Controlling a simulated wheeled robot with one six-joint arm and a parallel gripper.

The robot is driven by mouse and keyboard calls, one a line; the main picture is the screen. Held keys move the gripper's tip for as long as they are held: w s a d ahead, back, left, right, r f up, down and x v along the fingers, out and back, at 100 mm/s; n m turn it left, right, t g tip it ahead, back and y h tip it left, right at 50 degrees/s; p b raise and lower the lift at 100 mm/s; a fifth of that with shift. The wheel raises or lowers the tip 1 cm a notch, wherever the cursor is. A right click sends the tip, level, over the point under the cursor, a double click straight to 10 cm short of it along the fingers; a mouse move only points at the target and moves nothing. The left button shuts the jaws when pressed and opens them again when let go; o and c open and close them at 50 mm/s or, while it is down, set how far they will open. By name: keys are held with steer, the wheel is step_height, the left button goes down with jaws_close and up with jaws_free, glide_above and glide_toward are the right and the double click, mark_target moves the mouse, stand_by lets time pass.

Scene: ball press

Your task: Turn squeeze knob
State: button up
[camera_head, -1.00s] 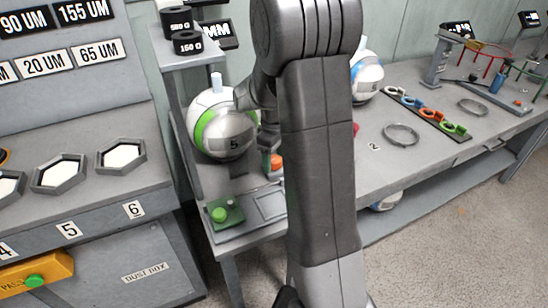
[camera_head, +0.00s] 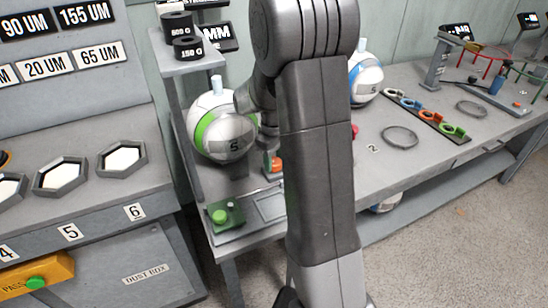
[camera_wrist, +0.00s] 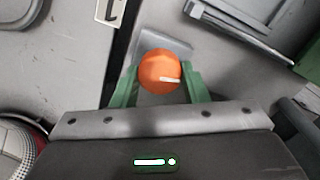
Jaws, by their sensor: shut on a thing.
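The squeeze knob (camera_wrist: 160,71) is a round orange cap with a pale pointer line that points right in the wrist view. My gripper (camera_wrist: 160,84) has its two green fingers on either side of the knob and is shut on it. In the head view a part of the orange knob (camera_head: 276,163) shows behind my arm, low beside the green and white ball (camera_head: 222,127). My arm covers much of the press there, and the gripper's fingertips are hard to make out in that view.
A green box with a green button (camera_head: 219,215) sits at the bench's front left. Black weights (camera_head: 187,47) stand on the upper shelf. A second ball (camera_head: 366,80), a ring (camera_head: 400,137) and a rack of coloured clips (camera_head: 430,116) lie to the right.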

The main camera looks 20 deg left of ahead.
mark_target(274, 161)
steer(key=m+p, duration=0.1)
steer(key=m, duration=0.3)
steer(key=shift+r, duration=0.1)
steer(key=m+p, duration=0.1)
steer(key=m, duration=0.4)
stand_by(0.7)
steer(key=o, duration=1)
steer(key=shift+c, duration=0.2)
step_height(274, 161, up, 14)
steer(key=p, duration=0.2)
steer(key=shift+f, duration=0.2)
